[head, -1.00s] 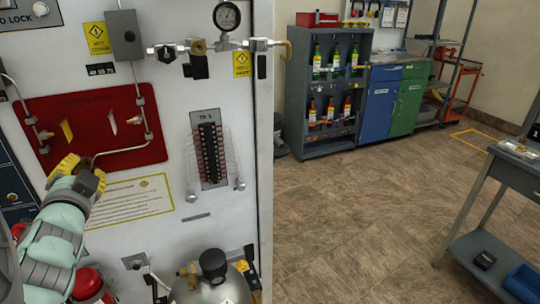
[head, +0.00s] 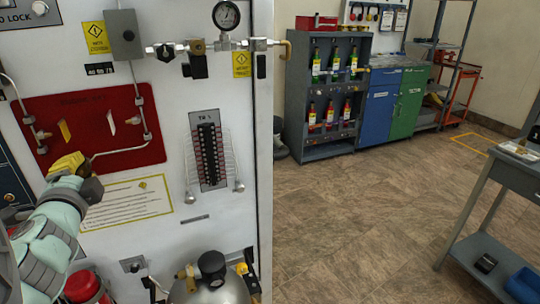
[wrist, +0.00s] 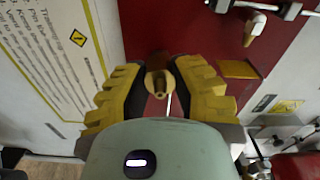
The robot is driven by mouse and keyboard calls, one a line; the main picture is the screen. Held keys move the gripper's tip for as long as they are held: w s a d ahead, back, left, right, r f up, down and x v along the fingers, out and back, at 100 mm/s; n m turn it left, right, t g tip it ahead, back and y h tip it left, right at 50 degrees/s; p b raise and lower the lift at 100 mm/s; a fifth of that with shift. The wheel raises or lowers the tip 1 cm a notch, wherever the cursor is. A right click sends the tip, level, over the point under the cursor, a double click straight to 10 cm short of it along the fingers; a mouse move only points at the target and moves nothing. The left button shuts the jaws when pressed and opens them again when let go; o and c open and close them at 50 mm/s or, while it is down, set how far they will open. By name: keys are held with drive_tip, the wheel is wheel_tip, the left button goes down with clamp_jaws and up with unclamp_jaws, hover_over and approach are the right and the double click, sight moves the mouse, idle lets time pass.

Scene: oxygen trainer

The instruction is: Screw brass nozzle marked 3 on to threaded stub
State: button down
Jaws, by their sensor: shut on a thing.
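My gripper (head: 76,166) with yellow fingers is in front of the lower left edge of the red panel (head: 110,108). In the wrist view my gripper (wrist: 158,85) is shut on a small brass piece, the nozzle (wrist: 157,82), held between the two fingertips. A mark 3 on it cannot be read. In the head view the fingers hide the nozzle. A thin metal tube (head: 120,151) bends down from the panel's right side and runs left to the fingertips. The threaded stub cannot be made out; whether the nozzle touches it cannot be told.
Two small levers, a yellow one (head: 64,131) and a pale one (head: 107,122), stand on the red panel. A printed sheet (head: 127,202) is below it. A gauge (head: 226,16) and valves are above right, a cylinder (head: 212,285) below. Open floor lies to the right.

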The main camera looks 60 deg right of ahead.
drive_tip(key=shift+r+m+p, duration=0.1)
drive_tip(key=shift+m+p, duration=0.3)
drive_tip(key=shift+m, duration=0.4)
drive_tip(key=shift+m+p, duration=0.35)
drive_tip(key=shift+m, duration=0.05)
drive_tip(key=shift+m+p, duration=0.45)
drive_tip(key=shift+m, duration=0.85)
drive_tip(key=shift+m+p, duration=0.3)
drive_tip(key=shift+m, duration=0.3)
drive_tip(key=c, duration=0.9)
unclamp_jaws()
